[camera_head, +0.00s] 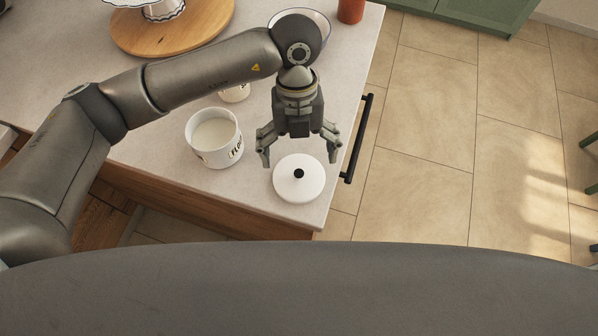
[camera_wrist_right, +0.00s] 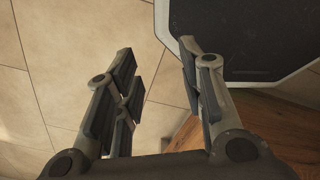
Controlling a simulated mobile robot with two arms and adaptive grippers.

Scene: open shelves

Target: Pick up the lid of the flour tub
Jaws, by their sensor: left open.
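The white round lid (camera_head: 299,179) with a dark knob lies flat on the counter near its front right corner. The white flour tub (camera_head: 214,138) stands uncovered to its left, with white flour inside and dark lettering on its side. My left gripper (camera_head: 298,157) is open and empty, pointing down over the far side of the lid, its fingers spread to either side. I cannot tell the exact height of the fingertips above the lid. My right gripper (camera_wrist_right: 160,105) shows in the right wrist view, with its fingers apart and nothing between them, above the floor.
The light counter (camera_head: 150,165) ends close to the right of the lid, where a black bar handle (camera_head: 357,140) sticks out. A small white cup (camera_head: 235,93), a bowl (camera_head: 315,20), a round wooden board (camera_head: 190,38) and a terracotta-coloured container (camera_head: 350,11) stand farther back.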

